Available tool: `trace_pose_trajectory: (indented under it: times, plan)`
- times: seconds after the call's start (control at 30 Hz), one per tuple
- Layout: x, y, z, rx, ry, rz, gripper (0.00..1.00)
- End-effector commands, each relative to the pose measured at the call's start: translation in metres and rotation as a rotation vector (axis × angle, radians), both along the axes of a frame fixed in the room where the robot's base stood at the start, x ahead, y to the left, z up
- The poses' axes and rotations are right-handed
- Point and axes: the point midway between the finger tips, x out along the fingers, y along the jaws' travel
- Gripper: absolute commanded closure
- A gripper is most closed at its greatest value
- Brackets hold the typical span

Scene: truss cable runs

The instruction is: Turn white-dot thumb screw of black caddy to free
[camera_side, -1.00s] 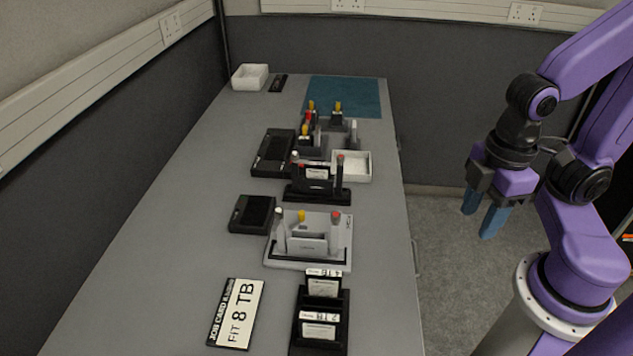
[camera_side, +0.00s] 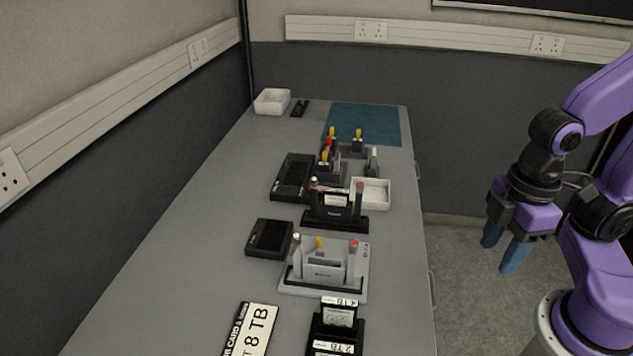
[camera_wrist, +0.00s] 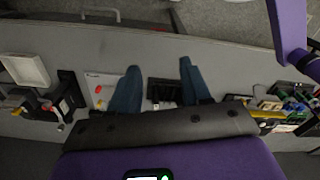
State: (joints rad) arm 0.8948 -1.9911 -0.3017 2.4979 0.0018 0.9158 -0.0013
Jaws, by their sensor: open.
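The black caddy (camera_side: 335,222) stands mid-table in the side view, with an upright post at each end. The left post has a pale top, which I take as the white-dot thumb screw (camera_side: 313,183); the right one has a red top (camera_side: 360,186). The dot and the screw's turn are too small to read. My gripper (camera_side: 503,245) is open and empty, off the table's right side and well apart from the caddy. In the wrist view my gripper's blue fingers (camera_wrist: 158,66) are spread, and the black caddy (camera_wrist: 68,86) appears left of them.
A grey caddy (camera_side: 322,288) with similar posts stands in front. A black card rack (camera_side: 318,345) and an "8 TB" sign (camera_side: 252,330) are nearest. A white tray (camera_side: 372,193) and yellow-topped parts (camera_side: 357,140) stand behind. The table's left side (camera_side: 190,240) is clear.

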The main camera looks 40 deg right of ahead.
Motion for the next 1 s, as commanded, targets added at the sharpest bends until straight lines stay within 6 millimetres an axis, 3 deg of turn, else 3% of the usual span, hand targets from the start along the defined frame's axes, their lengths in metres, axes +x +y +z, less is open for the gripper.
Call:
trace_pose_trajectory:
  times: [0.17,0.4,0.6,0.8,1.0]
  plan:
    - [0.026,0.021,0.011,-0.001,-0.001,-0.019,0.52]
    - [0.105,0.067,0.038,-0.007,-0.004,-0.067,0.52]
    - [0.176,0.094,0.055,-0.012,-0.006,-0.106,0.52]
    - [0.249,0.108,0.066,-0.018,-0.005,-0.145,0.52]
    - [0.318,0.107,0.071,-0.024,-0.004,-0.187,0.52]
